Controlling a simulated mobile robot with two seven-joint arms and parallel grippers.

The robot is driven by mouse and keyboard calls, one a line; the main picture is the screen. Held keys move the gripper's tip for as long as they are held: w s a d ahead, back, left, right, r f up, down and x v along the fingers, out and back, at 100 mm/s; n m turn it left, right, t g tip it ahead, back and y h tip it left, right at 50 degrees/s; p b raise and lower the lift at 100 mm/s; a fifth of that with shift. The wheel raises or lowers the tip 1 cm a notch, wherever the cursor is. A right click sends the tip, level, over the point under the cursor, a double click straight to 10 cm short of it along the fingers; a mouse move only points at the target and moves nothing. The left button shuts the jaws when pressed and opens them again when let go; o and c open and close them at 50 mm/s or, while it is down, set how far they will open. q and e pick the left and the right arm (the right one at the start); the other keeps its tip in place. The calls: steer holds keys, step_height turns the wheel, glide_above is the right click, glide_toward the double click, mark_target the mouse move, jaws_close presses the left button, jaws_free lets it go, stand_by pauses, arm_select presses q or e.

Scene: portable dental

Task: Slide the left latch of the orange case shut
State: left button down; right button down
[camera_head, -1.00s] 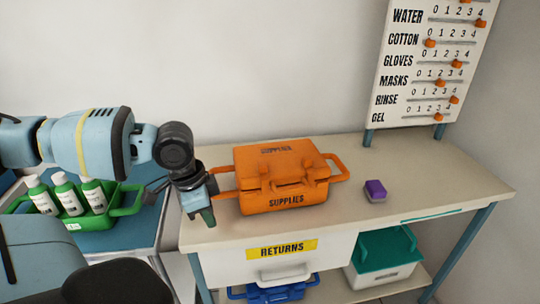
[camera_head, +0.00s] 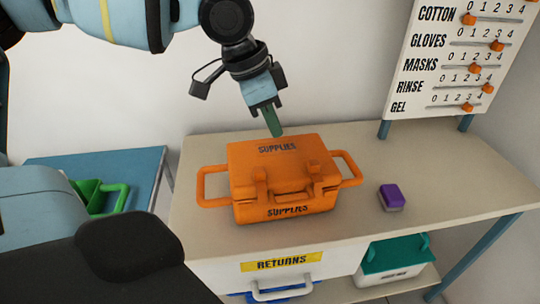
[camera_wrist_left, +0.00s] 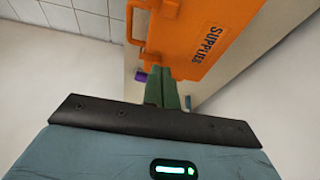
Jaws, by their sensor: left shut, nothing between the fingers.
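The orange case (camera_head: 245,158), marked SUPPLIES, stands on the table with its lid down. Its left latch (camera_head: 260,186) and right latch (camera_head: 317,182) are on the front edge; I cannot tell exactly how far each is slid. My left gripper (camera_head: 276,130) is shut and empty. Its green fingertips point down above the back edge of the lid, and I cannot tell how large the gap is. In the left wrist view the shut fingers (camera_wrist_left: 165,82) show in front of the case (camera_wrist_left: 185,38); the latches cannot be made out there. My right gripper is not in view.
A purple block (camera_head: 391,195) lies right of the case on the beige table (camera_head: 440,175). A slider board (camera_head: 455,75) stands at the back right. The case's handles (camera_head: 205,186) stick out at both sides. A RETURNS drawer (camera_head: 225,272) is below the tabletop.

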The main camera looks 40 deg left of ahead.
mark_target(259, 174)
arm_select(q)
steer(key=b+x, duration=0.1)
steer(key=x, duration=0.8)
steer(key=shift+d+f, duration=0.1)
steer(key=shift+f, duration=0.3)
steer(key=shift+s+a, duration=0.9)
steer(key=shift+s, duration=0.2)
steer(key=shift+s+a, duration=0.2)
steer(key=shift+s, duration=0.1)
steer(key=shift+s+a+p, duration=0.1)
steer(key=shift+s+p, duration=0.05)
steer(key=shift+p, duration=0.15)
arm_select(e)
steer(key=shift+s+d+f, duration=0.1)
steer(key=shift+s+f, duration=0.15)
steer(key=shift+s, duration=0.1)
